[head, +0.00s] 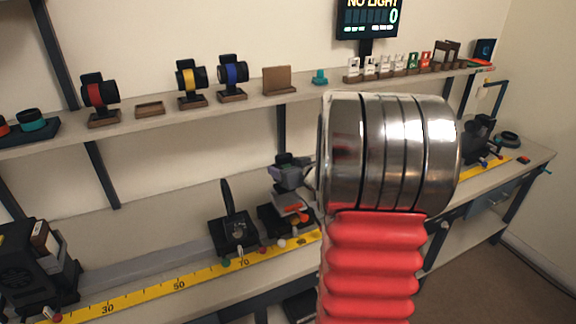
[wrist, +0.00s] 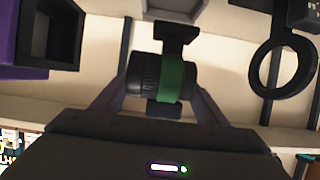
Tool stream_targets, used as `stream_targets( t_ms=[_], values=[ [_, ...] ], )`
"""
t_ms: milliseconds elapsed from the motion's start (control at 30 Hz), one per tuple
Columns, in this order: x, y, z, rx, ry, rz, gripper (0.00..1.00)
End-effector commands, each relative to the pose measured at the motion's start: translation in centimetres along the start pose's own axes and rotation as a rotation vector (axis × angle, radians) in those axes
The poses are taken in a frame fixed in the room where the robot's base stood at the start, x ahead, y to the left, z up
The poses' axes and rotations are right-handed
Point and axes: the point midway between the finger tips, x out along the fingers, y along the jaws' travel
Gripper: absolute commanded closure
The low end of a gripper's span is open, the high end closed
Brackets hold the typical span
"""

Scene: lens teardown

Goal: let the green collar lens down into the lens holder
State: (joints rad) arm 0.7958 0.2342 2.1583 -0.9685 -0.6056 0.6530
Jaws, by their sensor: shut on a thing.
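The green collar lens (wrist: 174,80) is a black ribbed barrel with a green band and a flared black piece at its upper end in the wrist view. My gripper (wrist: 158,92) is shut on it, one finger at each side. A dark carriage (head: 270,222) on the bench rail, beneath the grey end parts beside my arm, may be the lens holder. Its seat is hidden, and I cannot tell the gap between it and the lens.
A black ring mount (head: 229,232) stands just left of that carriage; its ring (wrist: 262,82) shows right of the lens. A dark purple-sided box (wrist: 52,35) is at upper left. Red (head: 100,95), yellow (head: 188,82) and blue (head: 234,73) lenses stand on the shelf. A yellow scale (head: 150,291) runs along the rail.

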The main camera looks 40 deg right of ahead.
Motion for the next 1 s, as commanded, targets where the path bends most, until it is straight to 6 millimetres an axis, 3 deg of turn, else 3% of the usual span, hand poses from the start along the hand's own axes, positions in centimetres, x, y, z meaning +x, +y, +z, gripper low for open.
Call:
stream_targets(
  t_ms=[300,1000],
  values=[
    [-0.4,1.1,0.2,0.008,0.002,0.018,0.69],
    [0.2,1.3,1.8,0.008,0.003,0.021,0.69]
  ],
)
